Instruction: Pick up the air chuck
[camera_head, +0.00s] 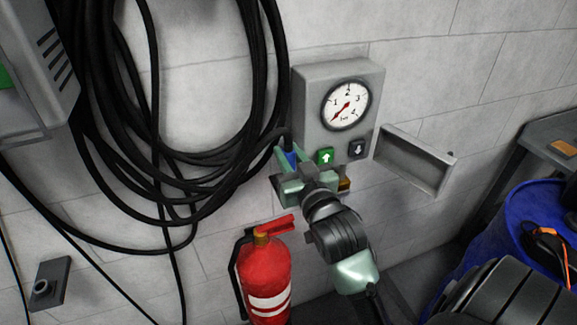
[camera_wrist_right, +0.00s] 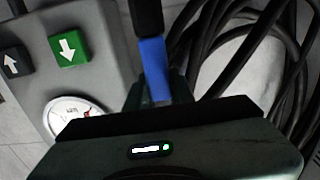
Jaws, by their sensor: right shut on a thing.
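My right gripper (camera_head: 287,168) is at the lower left corner of the grey gauge box, below the pressure gauge (camera_head: 346,104). It is shut on the air chuck, whose blue part (camera_head: 292,158) shows between the fingers. In the right wrist view the blue body of the air chuck (camera_wrist_right: 155,68) with a black upper part stands between the jaws. The lower end of the chuck is hidden by my gripper. My left gripper is not in view.
Coiled black hoses (camera_head: 262,70) hang on the wall close left of my gripper. A red fire extinguisher (camera_head: 264,275) stands below it. Green (camera_head: 325,156) and dark (camera_head: 358,149) arrow buttons and an empty grey wall tray (camera_head: 412,165) are to the right. A blue drum (camera_head: 505,220) stands further right.

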